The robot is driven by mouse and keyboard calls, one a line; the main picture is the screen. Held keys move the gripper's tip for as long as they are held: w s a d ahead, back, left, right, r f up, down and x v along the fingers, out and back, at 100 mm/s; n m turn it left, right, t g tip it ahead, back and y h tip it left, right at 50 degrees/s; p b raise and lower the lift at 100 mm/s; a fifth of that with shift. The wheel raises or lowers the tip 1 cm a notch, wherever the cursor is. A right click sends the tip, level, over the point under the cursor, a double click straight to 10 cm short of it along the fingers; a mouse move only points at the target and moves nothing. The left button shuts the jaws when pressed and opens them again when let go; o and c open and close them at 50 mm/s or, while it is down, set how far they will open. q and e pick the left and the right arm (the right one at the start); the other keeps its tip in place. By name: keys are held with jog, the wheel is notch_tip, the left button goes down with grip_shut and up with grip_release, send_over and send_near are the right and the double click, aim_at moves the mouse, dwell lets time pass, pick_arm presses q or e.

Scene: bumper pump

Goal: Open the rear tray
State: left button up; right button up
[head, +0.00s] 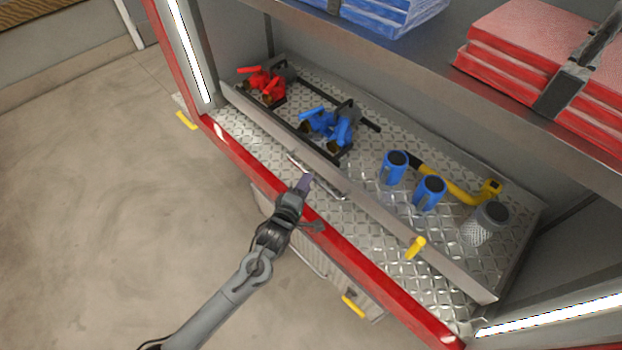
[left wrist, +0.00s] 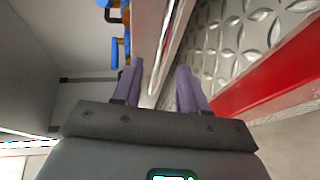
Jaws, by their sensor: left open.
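The rear tray (head: 395,232) is a long diamond-plate tray with a grey front lip, lying inside the red-edged compartment. A thin metal bar handle (head: 333,191) runs along the front lip near its middle. My left gripper (head: 304,183) is at this handle, in front of the lip. In the left wrist view the two purple fingers (left wrist: 160,85) are apart, and the shiny handle bar (left wrist: 165,50) runs between them, with no clear contact on both sides. My right gripper is not in view.
The tray holds red valves (head: 266,84), blue valves (head: 332,124), blue cylinders (head: 429,192), a yellow-handled tool (head: 460,190) and a grey mesh cylinder (head: 486,223). A red sill (head: 350,250) runs along the front. A shelf with folded red hoses (head: 545,45) hangs above. The floor at left is clear.

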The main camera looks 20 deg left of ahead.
pick_arm(q)
jog(key=shift+w+f+b, duration=0.25)
jog(key=shift+w+b, duration=0.15)
jog(key=shift+w, duration=0.85)
jog(key=shift+w+f+b, duration=0.2)
jog(key=shift+w+b, duration=0.2)
jog(key=shift+w, duration=0.8)
grip_shut()
